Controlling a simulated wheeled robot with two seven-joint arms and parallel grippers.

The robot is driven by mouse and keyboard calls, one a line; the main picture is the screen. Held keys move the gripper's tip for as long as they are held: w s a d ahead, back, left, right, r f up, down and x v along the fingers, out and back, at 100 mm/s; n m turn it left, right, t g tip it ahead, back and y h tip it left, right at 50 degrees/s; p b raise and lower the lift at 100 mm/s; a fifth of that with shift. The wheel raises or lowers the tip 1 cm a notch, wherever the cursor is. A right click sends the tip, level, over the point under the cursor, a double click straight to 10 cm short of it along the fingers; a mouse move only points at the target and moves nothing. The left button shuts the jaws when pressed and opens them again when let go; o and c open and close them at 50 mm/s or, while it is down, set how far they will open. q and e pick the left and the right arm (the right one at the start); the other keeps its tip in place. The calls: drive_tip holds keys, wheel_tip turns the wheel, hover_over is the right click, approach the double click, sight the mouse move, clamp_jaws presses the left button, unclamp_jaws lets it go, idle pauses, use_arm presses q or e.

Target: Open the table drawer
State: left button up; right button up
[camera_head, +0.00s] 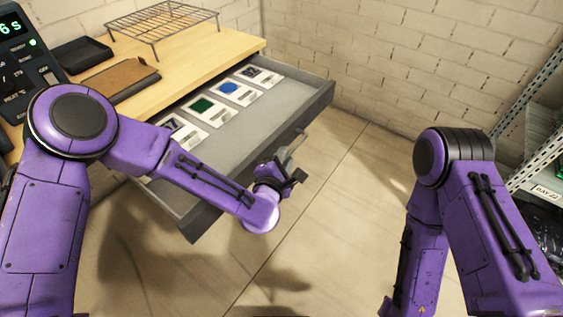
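The grey table drawer (318,103) stands pulled out from under the wooden table (215,42), with its inside showing. Several white cards with coloured or dark pictures lie in a row in it, including a green one (207,110) and a blue one (238,92). My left arm reaches across the near part of the drawer. My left gripper (289,163) is at the outer side of the drawer front, by a thin metal handle (299,139). Its fingers are small and partly hidden, so I cannot tell whether they grip the handle. My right gripper is out of the picture.
On the table are a wire rack (160,20), a brown clipboard-like board (122,78), a black tray (80,54) and a dark device with a green display (30,68). Metal shelving (535,90) stands at the right. The tiled floor before the drawer is clear.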

use_arm(q)
drive_tip(key=v, duration=1)
drive_tip(key=shift+r, duration=0.1)
drive_tip(key=s+a+f+m+g+y, duration=0.3)
drive_tip(key=s+a+f+m+g, duration=0.15)
drive_tip(key=s+a+f, duration=0.5)
drive_tip(key=s+a+f+m+g+y, duration=0.35)
drive_tip(key=s+a+f+m, duration=0.25)
drive_tip(key=a+f, duration=0.6)
drive_tip(key=s+a+f+m+g+y+p, duration=0.1)
drive_tip(key=s+a+f+m+g+y, duration=0.2)
drive_tip(key=s+a, duration=0.45)
wheel_tip(320, 180, up, 6)
drive_tip(key=h+p, duration=0.1)
drive_tip(key=p, duration=0.5)
drive_tip(key=shift+d+m+g, duration=0.35)
drive_tip(key=shift+d+g, duration=0.05)
drive_tip(key=shift+d, duration=0.05)
